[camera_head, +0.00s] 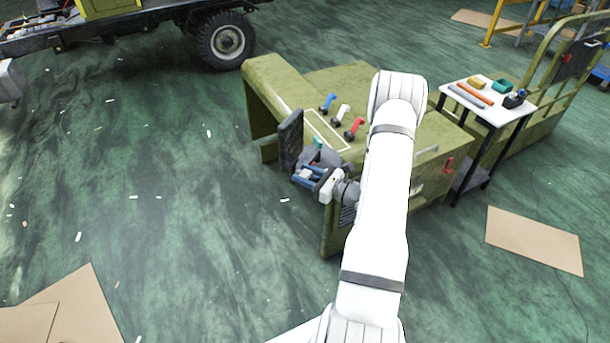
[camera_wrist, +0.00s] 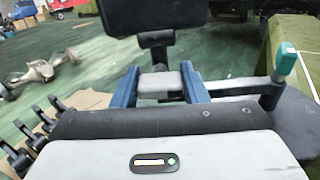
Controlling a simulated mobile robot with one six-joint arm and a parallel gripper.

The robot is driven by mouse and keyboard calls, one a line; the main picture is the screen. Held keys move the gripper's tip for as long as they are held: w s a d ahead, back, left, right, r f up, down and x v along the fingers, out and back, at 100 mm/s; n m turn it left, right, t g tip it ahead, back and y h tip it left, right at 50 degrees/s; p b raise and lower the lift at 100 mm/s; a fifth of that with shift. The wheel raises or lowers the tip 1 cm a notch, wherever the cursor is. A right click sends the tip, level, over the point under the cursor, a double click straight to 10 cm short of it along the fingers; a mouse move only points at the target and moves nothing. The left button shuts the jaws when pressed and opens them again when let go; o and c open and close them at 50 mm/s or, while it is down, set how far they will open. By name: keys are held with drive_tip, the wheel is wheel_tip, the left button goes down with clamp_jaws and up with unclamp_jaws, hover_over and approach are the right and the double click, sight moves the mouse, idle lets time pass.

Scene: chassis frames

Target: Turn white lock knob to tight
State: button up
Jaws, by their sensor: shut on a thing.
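My gripper (camera_wrist: 160,88) has two blue fingers shut on a pale grey-white block, which looks like the white lock knob (camera_wrist: 160,80). The knob sits below a dark stem and a dark panel (camera_wrist: 150,15). In the head view my gripper (camera_head: 308,175) is at the left front end of the olive cabinet (camera_head: 400,150), beside the upright dark panel (camera_head: 290,138). The knob is small there, and its tight marking cannot be made out. A lever with a teal grip (camera_wrist: 285,60) stands just right of the fingers.
Blue (camera_head: 328,102), white (camera_head: 341,114) and red (camera_head: 354,127) levers stand on the cabinet top. A small white table (camera_head: 480,112) with tools is at the right. Cardboard sheets (camera_head: 535,240) lie on the green floor. The floor left of the cabinet is mostly clear.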

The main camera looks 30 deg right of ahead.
drive_tip(key=m, duration=0.4)
drive_tip(key=shift+b, duration=0.35)
drive_tip(key=m, duration=0.4)
drive_tip(key=shift+w+d+m, duration=0.1)
drive_tip(key=shift+m, duration=0.2)
drive_tip(key=m+p, duration=0.1)
drive_tip(key=m, duration=0.3)
drive_tip(key=shift+f+m, duration=0.1)
drive_tip(key=shift+m, duration=0.2)
drive_tip(key=shift+f+m+p, duration=0.1)
drive_tip(key=shift+m+p, duration=0.3)
drive_tip(key=shift+m, duration=1.8)
drive_tip(key=o, duration=1)
drive_tip(key=shift+d, duration=0.1)
